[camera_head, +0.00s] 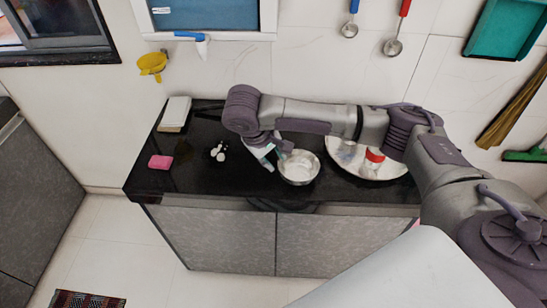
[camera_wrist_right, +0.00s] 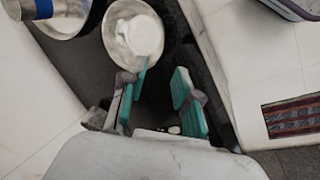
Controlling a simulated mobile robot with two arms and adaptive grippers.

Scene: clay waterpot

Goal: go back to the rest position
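My right arm reaches from the right side of the head view over the black counter. My right gripper (camera_head: 270,155) points down at the left side of a metal bowl (camera_head: 300,178). In the right wrist view the green-padded fingers of this gripper (camera_wrist_right: 158,100) are spread apart with nothing between them. The bowl (camera_wrist_right: 112,38) shows just beyond the left finger there, with something white inside. I cannot tell whether the finger touches the bowl. My left gripper is in neither view.
On the counter (camera_head: 150,182), a round metal tray (camera_head: 395,170) holds a red-and-white container (camera_head: 374,156). A pink block (camera_head: 160,162), small white pieces (camera_head: 219,152) and a white box (camera_head: 175,113) lie left. Utensils hang on the wall.

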